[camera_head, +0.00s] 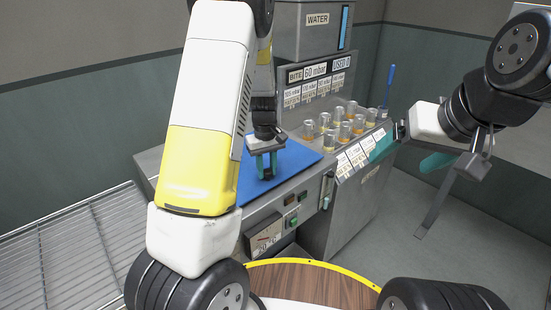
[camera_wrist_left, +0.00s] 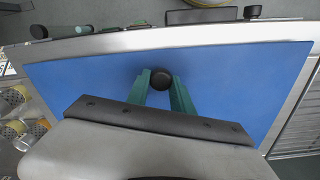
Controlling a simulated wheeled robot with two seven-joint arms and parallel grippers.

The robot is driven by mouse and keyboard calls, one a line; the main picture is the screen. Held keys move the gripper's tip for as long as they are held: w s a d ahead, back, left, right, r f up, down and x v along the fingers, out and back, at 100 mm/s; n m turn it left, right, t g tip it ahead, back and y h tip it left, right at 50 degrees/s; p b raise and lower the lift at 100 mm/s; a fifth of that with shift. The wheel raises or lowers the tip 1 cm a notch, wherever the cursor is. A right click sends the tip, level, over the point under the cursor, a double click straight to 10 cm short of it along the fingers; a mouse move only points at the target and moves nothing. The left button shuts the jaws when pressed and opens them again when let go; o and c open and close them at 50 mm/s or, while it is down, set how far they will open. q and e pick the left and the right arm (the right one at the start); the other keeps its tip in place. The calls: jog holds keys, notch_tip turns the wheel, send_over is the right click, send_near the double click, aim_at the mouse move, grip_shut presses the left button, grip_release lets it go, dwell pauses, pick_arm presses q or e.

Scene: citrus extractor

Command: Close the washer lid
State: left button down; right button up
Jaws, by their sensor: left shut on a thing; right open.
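The washer lid is probably the blue panel (camera_head: 290,159), which looks flat on top of the steel machine in the head view. It fills much of the left wrist view (camera_wrist_left: 85,78), with a round black knob (camera_wrist_left: 161,79) on it. My left gripper (camera_head: 266,172) is over the lid with its teal fingers pointing down. In the left wrist view its fingers (camera_wrist_left: 160,84) are shut on the black knob. My arm hides the lid's left part in the head view. My right gripper (camera_head: 411,155) is open and empty, at the right, away from the lid.
Several small jars (camera_head: 340,124) stand on a counter right of the lid, with white labels (camera_head: 354,154) along its front. A WATER tank (camera_head: 312,32) is behind. A wire rack (camera_head: 80,250) lies at the left. The floor at right (camera_head: 400,235) looks clear.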

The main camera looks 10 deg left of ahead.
dwell(0.4)
pick_arm(q)
jog(key=shift+d+f, duration=0.1)
jog(key=shift+f, duration=0.55)
jog(key=c, duration=1.1)
grip_release()
jog(key=shift+s+r, duration=0.1)
jog(key=shift+r, duration=3.8)
